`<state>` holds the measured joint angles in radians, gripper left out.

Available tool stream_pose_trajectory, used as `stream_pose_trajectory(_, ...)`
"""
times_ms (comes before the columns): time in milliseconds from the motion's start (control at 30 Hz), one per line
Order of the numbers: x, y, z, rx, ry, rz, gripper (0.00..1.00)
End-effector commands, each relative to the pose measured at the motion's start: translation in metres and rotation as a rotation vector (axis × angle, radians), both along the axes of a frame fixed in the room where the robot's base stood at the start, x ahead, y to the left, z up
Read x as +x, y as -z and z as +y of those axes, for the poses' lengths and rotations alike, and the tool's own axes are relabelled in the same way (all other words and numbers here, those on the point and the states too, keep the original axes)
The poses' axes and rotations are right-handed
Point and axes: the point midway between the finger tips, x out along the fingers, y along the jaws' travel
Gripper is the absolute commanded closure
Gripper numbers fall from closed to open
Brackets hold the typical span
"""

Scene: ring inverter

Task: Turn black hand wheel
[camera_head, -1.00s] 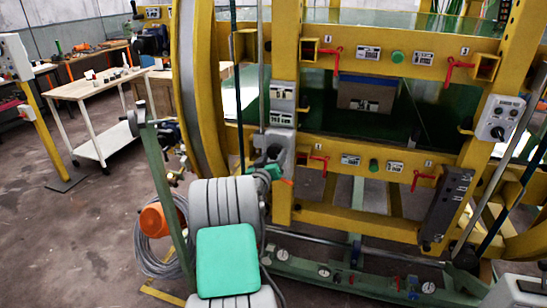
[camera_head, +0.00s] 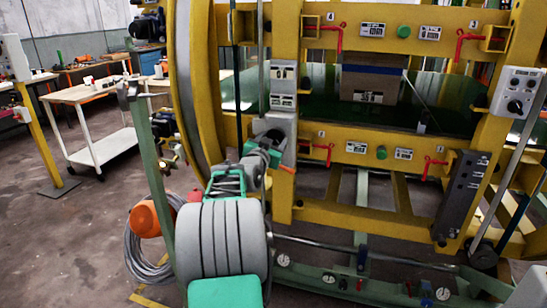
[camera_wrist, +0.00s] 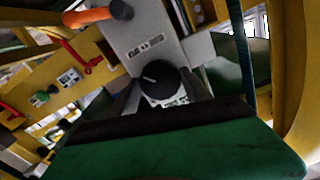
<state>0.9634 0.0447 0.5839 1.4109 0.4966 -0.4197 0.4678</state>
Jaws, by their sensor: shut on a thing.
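The black hand wheel (camera_wrist: 162,83) is a round dark knob with a light mark on its face, on the grey panel. In the wrist view it sits between the two fingers of my gripper (camera_wrist: 163,92), which is shut on it. In the head view my gripper (camera_head: 270,144) reaches the lower grey box on the left post of the yellow frame. The wheel is hard to make out there behind my gripper and arm.
An orange handle (camera_wrist: 90,17) with a black hub is close by on the same panel. Yellow frame beams (camera_head: 370,145) carry several red levers and green knobs. A grey control box (camera_head: 517,92) is at the right. A workbench (camera_head: 92,95) stands far left.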

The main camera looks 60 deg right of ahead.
Motion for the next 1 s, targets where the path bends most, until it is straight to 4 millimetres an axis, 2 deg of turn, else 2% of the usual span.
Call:
stream_pose_trajectory(33,0.0001,0.0107,0.0002,0.004,0.0,-0.042,0.85)
stream_pose_trajectory(500,0.0011,0.0053,0.0001,0.061,0.0,-0.371,0.85)
stream_pose_trajectory(1000,0.0009,0.0009,-0.0002,0.075,0.001,-0.454,0.85)
